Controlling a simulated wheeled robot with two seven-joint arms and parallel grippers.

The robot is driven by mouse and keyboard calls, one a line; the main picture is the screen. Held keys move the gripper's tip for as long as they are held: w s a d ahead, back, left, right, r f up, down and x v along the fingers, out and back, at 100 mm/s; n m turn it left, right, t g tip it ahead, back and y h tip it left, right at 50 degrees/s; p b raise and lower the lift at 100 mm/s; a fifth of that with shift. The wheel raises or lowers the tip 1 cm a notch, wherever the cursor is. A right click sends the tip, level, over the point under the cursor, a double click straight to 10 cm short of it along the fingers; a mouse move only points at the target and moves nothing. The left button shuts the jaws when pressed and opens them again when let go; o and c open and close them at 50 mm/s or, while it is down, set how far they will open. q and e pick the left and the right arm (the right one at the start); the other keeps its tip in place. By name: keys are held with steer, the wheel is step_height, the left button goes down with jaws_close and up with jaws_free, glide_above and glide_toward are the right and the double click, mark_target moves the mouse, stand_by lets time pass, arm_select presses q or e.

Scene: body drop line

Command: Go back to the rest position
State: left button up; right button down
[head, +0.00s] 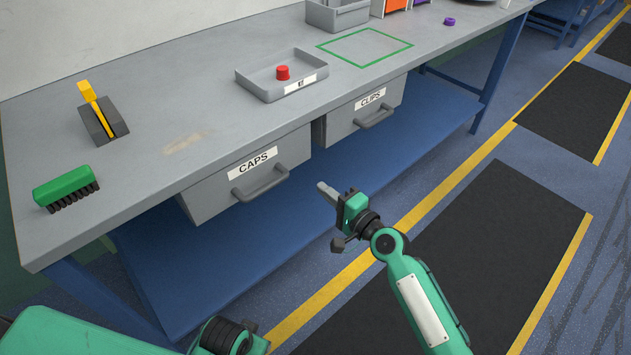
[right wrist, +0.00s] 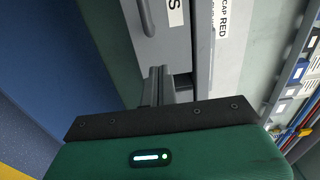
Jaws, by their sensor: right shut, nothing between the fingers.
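My right gripper (head: 322,187) is shut and empty in the head view. It hangs in front of the workbench, to the right of the CAPS drawer (head: 226,190) and below the CLIPS drawer (head: 345,124). In the right wrist view its fingers (right wrist: 160,84) are together, with nothing between them, in front of grey drawer fronts. Both drawers look closed or nearly so; I cannot tell exactly. A green and black piece of my own body shows at the bottom left of the head view, but the left gripper's fingers are not visible.
A green outlined square (head: 365,47) is empty. Dark mats (head: 500,225) lie on the floor.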

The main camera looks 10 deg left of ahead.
steer(key=shift+s+d, duration=0.25)
steer(key=shift+d, duration=0.1)
